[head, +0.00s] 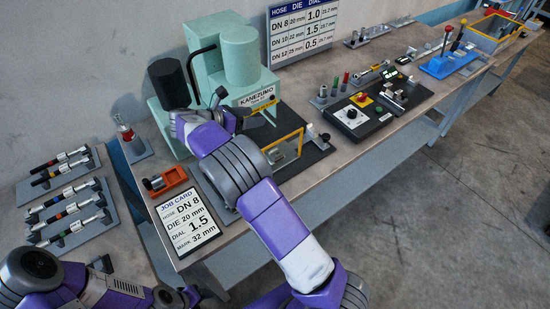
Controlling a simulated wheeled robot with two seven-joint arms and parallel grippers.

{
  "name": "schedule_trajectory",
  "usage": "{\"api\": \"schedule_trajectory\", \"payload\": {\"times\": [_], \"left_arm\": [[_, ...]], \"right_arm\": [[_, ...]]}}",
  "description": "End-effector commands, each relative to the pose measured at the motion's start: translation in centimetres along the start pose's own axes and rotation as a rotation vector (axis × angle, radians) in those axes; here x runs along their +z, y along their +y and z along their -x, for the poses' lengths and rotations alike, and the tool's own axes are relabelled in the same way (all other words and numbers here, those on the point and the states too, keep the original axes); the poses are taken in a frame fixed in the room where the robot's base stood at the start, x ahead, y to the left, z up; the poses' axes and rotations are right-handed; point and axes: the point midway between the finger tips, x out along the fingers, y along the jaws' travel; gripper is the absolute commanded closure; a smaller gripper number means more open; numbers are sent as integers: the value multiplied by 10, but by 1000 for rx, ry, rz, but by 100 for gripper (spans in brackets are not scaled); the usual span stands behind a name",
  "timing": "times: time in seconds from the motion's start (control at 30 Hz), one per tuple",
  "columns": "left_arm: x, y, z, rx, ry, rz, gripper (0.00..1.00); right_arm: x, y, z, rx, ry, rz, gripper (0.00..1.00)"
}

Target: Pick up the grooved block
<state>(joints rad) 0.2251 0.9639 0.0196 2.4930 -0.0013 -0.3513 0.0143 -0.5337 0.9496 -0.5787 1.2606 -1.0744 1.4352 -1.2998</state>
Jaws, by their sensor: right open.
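An orange-red block (167,180) with a dark grey piece in its top lies on the bench, just above the job card. It may be the grooved block, but its grooves are too small to make out. My right arm reaches up across the bench, and my right gripper (218,97) is at the front of the green press (237,58). The gripper is open, above and to the right of the orange-red block and apart from it. Its fingers are partly hidden by my wrist. My left arm shows at the bottom left, with no gripper clearly visible.
The job card (187,222) lies at the bench's front left. A rack of hose pieces (67,204) is at the left. A yellow-framed guard (283,150) stands right of my wrist. A black control box (352,117) and small tools stand further right.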

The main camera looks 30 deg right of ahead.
Motion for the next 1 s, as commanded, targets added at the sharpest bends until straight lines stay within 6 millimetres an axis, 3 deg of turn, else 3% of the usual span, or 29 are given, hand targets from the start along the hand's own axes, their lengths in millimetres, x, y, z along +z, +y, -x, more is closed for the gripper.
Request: {"api": "schedule_trajectory", "payload": {"times": [0.03, 0.17, 0.4, 0.6, 0.8, 1.0], "left_arm": [[-1, -5, -14, 0, 1, 0, 46], [-3, -14, -36, 0, 3, 0, 46], [-6, -36, -97, 0, 2, 0, 46], [-8, -51, -138, 0, 2, 0, 46], [-9, -60, -161, 0, 3, 0, 46], [-9, -63, -169, 0, 3, -1, 46]], "right_arm": [[-14, 3, -6, -1, 0, 1, 32], [-36, 8, -15, -1, 0, 1, 32], [-95, 20, -40, -1, 0, 1, 32], [-134, 28, -56, -1, 0, 1, 32], [-157, 33, -65, 0, 0, 1, 32], [-163, 34, -72, -2, 0, 0, 32]]}}
